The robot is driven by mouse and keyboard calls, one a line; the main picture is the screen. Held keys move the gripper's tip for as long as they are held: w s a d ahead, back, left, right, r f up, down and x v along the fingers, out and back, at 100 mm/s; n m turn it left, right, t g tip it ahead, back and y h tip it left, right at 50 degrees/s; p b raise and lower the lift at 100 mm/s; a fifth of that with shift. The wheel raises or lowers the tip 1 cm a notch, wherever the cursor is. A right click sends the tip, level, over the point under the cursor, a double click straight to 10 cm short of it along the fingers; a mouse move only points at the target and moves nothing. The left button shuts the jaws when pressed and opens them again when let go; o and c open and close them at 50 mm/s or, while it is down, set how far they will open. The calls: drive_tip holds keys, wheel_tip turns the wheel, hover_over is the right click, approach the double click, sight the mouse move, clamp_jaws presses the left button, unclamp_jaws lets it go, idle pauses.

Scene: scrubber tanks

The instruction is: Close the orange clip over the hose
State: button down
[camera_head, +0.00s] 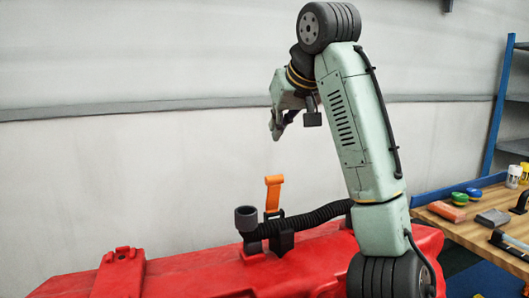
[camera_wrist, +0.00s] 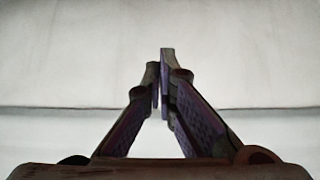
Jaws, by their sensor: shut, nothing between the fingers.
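The orange clip (camera_head: 273,192) stands upright and open above a black bracket (camera_head: 283,240) on the red tank (camera_head: 190,276) in the head view. The black ribbed hose (camera_head: 310,219) runs through the bracket, from beside a dark grey cup-shaped fitting (camera_head: 246,219) on the left toward the right, where my arm hides its end. My gripper (camera_head: 275,136) is in the air above the clip, well apart from it. In the wrist view the fingers (camera_wrist: 162,85) meet near their tips with nothing between them. Neither the clip nor the hose shows in the wrist view.
A pale wall with a grey rail (camera_head: 130,107) is behind the tank. The air left of my gripper is clear.

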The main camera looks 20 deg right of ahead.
sight(274, 195)
drive_tip(key=p+x, duration=0.2)
drive_tip(key=x, duration=0.8)
drive_tip(key=shift+s+d+f+p, duration=0.1)
drive_tip(key=shift+s+f, duration=0.2)
drive_tip(key=shift+s, duration=0.35)
drive_tip(key=shift+s+a+f+p, duration=0.1)
drive_tip(key=shift+s+f, duration=0.15)
drive_tip(key=shift+s, duration=0.45)
drive_tip(key=shift+s+d+f+p, duration=0.1)
drive_tip(key=shift+s+f, duration=0.2)
drive_tip(key=shift+s, duration=0.35)
